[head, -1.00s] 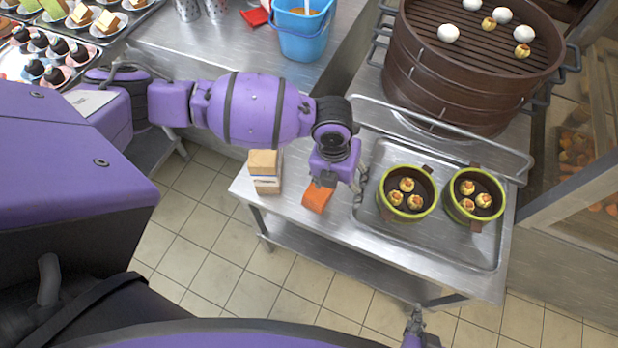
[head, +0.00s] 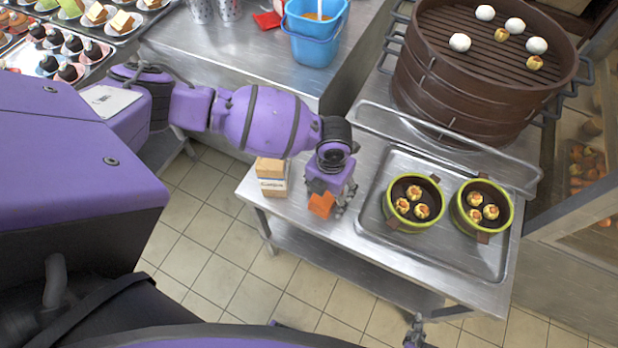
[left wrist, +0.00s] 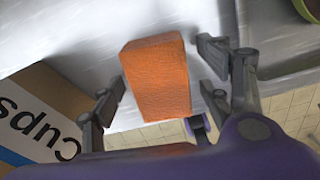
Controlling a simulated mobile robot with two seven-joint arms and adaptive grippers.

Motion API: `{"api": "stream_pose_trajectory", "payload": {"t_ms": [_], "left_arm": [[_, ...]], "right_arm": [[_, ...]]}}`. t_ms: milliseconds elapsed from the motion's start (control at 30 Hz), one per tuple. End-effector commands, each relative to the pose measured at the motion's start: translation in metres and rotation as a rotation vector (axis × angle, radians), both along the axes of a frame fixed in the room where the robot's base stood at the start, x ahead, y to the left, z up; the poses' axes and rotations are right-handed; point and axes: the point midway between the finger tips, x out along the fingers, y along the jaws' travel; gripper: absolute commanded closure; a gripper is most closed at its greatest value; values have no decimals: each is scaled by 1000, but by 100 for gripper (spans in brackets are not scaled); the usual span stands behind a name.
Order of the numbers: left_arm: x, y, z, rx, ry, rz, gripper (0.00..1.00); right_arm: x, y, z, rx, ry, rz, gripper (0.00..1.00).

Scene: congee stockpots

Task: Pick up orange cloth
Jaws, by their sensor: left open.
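The orange cloth (head: 321,204) is a folded block on the metal table, right of the cups box. In the left wrist view the cloth (left wrist: 157,78) shows between the spread fingers of my left gripper (left wrist: 163,88). My left gripper (head: 338,208) is open, pointing down over the cloth, and partly hides it in the head view. Whether the fingers touch the cloth I cannot tell. My right gripper (head: 415,333) shows only in small part at the bottom edge of the head view; its jaws are unclear.
A cardboard cups box (head: 272,178) stands close left of the cloth. A metal tray (head: 372,218) with two green-rimmed bowls (head: 413,202) (head: 482,210) of dumplings lies to the right. A large brown steamer (head: 470,85) stands behind. The table's front edge is close to the cloth.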

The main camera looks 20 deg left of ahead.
Motion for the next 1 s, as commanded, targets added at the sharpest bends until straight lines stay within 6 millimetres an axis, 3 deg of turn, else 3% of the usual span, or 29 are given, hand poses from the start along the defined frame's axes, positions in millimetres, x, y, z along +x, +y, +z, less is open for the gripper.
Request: {"api": "stream_pose_trajectory", "payload": {"t_ms": [100, 467, 767, 1000], "left_arm": [[2, -1, 2, -1, -4, -1, 32], [3, -1, 2, -1, -5, 0, 79], [3, -1, 5, -1, -6, 0, 79], [4, -1, 32, -2, -10, -2, 79]], "right_arm": [[0, -1, 0, 0, 0, -1, 100], [-1, -5, 0, -7, 0, -2, 100], [-1, -7, 0, -13, 1, 4, 100], [1, -6, 3, -12, -4, 6, 100]]}}
